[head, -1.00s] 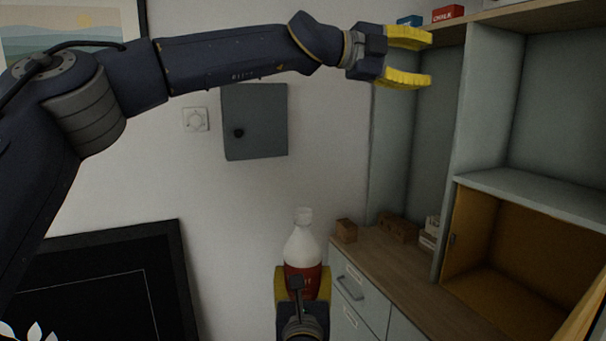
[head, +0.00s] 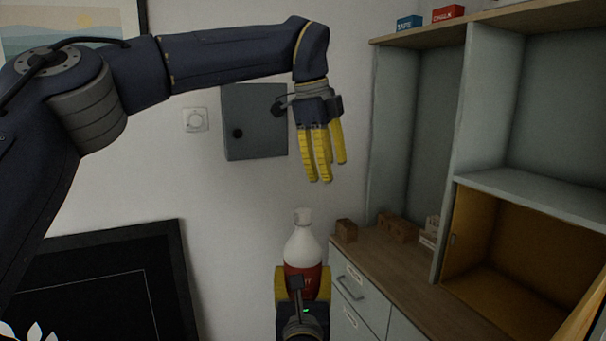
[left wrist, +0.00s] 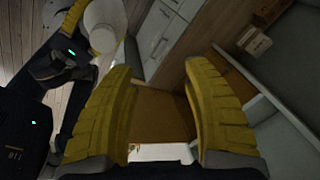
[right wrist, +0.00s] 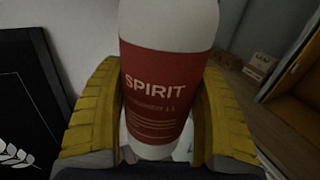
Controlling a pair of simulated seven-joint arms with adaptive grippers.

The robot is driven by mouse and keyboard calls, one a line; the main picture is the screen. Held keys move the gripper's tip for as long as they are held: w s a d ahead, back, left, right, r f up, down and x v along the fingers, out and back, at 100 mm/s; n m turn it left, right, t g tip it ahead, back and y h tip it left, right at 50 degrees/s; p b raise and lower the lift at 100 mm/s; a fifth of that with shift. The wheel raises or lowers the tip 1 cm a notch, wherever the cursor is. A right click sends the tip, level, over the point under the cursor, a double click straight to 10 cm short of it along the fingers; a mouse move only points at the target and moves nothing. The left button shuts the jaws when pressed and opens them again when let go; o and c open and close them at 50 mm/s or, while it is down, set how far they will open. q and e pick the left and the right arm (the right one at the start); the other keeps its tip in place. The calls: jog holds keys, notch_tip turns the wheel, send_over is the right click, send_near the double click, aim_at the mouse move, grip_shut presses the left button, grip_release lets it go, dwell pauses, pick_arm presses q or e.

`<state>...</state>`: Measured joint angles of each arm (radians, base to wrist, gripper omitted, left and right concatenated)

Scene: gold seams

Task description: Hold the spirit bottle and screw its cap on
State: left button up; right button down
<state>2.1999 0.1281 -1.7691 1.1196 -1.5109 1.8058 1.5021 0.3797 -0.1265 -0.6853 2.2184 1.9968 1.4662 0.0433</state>
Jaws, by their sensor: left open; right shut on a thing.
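The spirit bottle (head: 301,247) is white with a red label and stands upright in the head view. Its label fills the middle of the right wrist view (right wrist: 165,85). My right gripper (head: 302,275) is shut around its labelled body from both sides. A small white round top, the cap or the bare neck (head: 303,216), shows at its upper end; I cannot tell which. The left wrist view shows this white top (left wrist: 103,39) from above, at upper left. My left gripper (head: 325,172) is open and empty, fingers pointing down, above and slightly right of the bottle.
A wooden-topped cabinet (head: 385,262) with drawers and small boxes stands right of the bottle. Tall shelves (head: 420,130) rise behind it. A grey wall box (head: 255,120) is behind my left gripper. The space between my left gripper and the bottle is clear.

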aim_at(303, 210)
pick_arm(q)
jog(key=shift+s+a+f+n+g+y, duration=0.1)
jog(key=shift+s+a+n+g+y, duration=0.3)
jog(key=shift+s+a+n, duration=0.4)
jog(key=shift+s+a+f+n+g+y, duration=0.1)
jog(key=shift+s+a+n+g+y, duration=0.25)
jog(key=shift+a+n, duration=0.7)
jog(key=shift+s+a+f+n+g+y, duration=0.1)
jog(key=shift+s+a+n+g+y, duration=0.15)
jog(key=shift+s+a+n+y, duration=0.6)
jog(key=shift+w+d+h, duration=0.1)
jog(key=shift+d+h, duration=0.05)
jog(key=shift+h, duration=0.15)
jog(key=shift+f, duration=4.05)
grip_shut()
